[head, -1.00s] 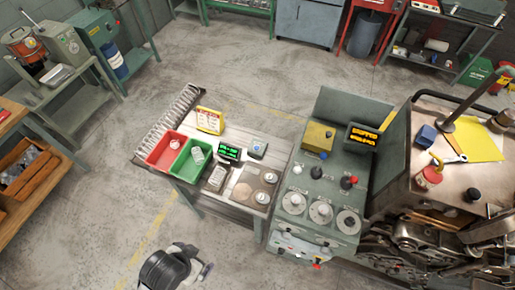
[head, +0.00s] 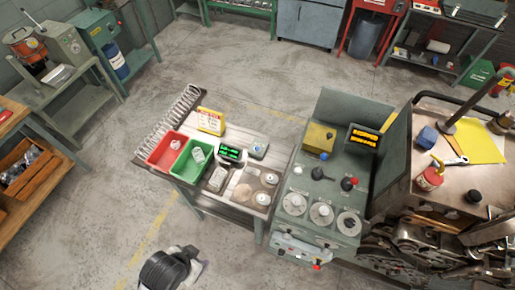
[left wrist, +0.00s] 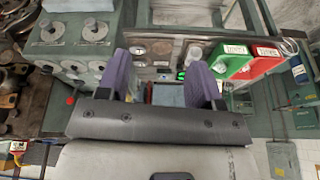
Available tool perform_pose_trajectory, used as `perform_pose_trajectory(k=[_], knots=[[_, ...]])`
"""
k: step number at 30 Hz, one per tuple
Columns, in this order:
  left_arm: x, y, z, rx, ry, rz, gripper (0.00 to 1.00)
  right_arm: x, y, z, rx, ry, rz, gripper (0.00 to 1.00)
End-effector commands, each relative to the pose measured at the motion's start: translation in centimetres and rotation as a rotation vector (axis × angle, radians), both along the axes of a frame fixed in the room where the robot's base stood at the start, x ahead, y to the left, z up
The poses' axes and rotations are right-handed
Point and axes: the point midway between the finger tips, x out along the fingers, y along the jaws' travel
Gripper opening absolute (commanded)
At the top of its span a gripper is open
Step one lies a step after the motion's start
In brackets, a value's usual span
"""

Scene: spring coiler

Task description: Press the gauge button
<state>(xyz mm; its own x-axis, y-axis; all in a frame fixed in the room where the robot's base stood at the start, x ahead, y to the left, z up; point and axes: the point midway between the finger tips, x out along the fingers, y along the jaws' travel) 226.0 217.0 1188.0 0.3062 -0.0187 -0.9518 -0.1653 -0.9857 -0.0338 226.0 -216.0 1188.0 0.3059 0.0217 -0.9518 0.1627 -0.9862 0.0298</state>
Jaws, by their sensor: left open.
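The gauge with a green lit display (head: 230,152) stands on the bench, right of the green bin. Its green digits also show in the left wrist view (left wrist: 182,75), between my fingers. I cannot make out its button. A grey block-like device (head: 217,178) sits just in front of it. My left gripper (left wrist: 160,70) is open and empty, its two purple fingers spread over the bench front. In the head view, the dark end of my left arm (head: 170,268) is at the bottom, apart from the bench. My right gripper is not in view.
On the bench (head: 240,195) stand a red bin (head: 166,150), a green bin (head: 191,161), a yellow-framed sign (head: 210,121), a row of springs and a tray with round pieces. The green coiler machine (head: 318,195) with dials and knobs adjoins on the right.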

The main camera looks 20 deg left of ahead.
Motion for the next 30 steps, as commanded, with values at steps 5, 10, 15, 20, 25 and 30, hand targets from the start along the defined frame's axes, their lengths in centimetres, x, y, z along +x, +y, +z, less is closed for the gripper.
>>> perform_pose_trajectory(k=[5, 10, 15, 20, 25, 30], knots=[[0.0, 0.0, 0.0, 0.0, 0.0, 0.0, 0.43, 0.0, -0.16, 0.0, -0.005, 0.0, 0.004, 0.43], [0.0, 0.0, -0.01, 0.0, 0.0, 0.0, 0.26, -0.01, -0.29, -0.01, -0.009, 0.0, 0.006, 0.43], [0.0, 0.0, -0.01, 0.0, 0.0, 0.0, 0.1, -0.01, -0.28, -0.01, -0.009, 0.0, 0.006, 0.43], [0.0, 0.0, -0.01, 0.0, 0.0, 0.0, 0.0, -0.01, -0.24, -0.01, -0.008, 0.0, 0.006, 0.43], [0.0, 0.0, -0.01, 0.0, 0.0, 0.0, 0.0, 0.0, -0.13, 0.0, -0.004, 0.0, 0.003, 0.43], [0.0, 0.0, -0.01, 0.0, 0.0, 0.0, 0.0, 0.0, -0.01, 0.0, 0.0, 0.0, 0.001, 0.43]])
